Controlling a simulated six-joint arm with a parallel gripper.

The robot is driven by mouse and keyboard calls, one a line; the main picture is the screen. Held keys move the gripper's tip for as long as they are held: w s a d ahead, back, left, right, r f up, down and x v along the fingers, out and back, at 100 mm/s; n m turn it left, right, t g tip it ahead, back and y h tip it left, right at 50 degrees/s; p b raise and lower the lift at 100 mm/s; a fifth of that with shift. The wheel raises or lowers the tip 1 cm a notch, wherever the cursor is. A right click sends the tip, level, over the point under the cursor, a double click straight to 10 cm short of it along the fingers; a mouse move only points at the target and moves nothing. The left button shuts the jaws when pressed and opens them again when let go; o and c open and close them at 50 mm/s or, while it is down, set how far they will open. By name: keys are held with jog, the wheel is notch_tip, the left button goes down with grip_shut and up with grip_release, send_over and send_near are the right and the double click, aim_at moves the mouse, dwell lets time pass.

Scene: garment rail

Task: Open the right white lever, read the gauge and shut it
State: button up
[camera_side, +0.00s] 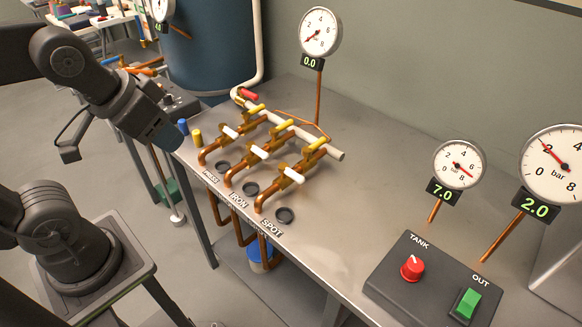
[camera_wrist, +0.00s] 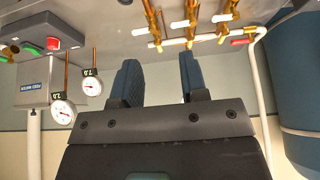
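The right white lever (camera_side: 293,175) sits on the SPOT branch of the copper manifold and lies across its pipe. Two more white levers, the middle one (camera_side: 259,151) and the left one (camera_side: 231,132), also lie across theirs. A gauge (camera_side: 319,31) on a copper stem behind the manifold reads 0.0. My gripper (camera_side: 168,140) is in the air left of the manifold, apart from every lever. In the wrist view my gripper (camera_wrist: 158,75) has its two fingers spread, with nothing between them.
Yellow levers (camera_side: 318,144) lie along the branches, and a red lever (camera_side: 249,94) is at the far end. A 7.0 gauge (camera_side: 457,164) and a 2.0 gauge (camera_side: 556,165) stand at right above the TANK and OUT box (camera_side: 392,288).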

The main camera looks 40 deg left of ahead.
jog(key=shift+w+r, duration=0.1)
jog(key=shift+w, duration=0.05)
jog(key=shift+c, duration=0.8)
jog(key=w+r+m, duration=0.1)
jog(key=w+m, duration=0.1)
jog(key=w+m+g, duration=0.1)
jog(key=w+m, duration=0.1)
jog(key=w+r+m, duration=0.1)
jog(key=w, duration=0.1)
jog(key=shift+d+r+m+g, duration=0.3)
jog(key=shift+r+m+g, duration=0.05)
jog(key=shift+m+g, duration=0.05)
grip_shut()
jog(key=w+d+f+m+g+h, duration=0.1)
jog(key=w+f+m+g, duration=0.2)
jog(key=w+m, duration=0.8)
jog(key=w+d+f+m+g+h, duration=0.1)
jog(key=w+d+f+m+g, duration=0.1)
jog(key=w+f+m, duration=0.5)
jog(key=shift+w+d+f+m+g, duration=0.2)
jog(key=shift+w+m+g, duration=0.6)
jog(key=shift+w+m, duration=2.05)
jog(key=shift+w, duration=0.1)
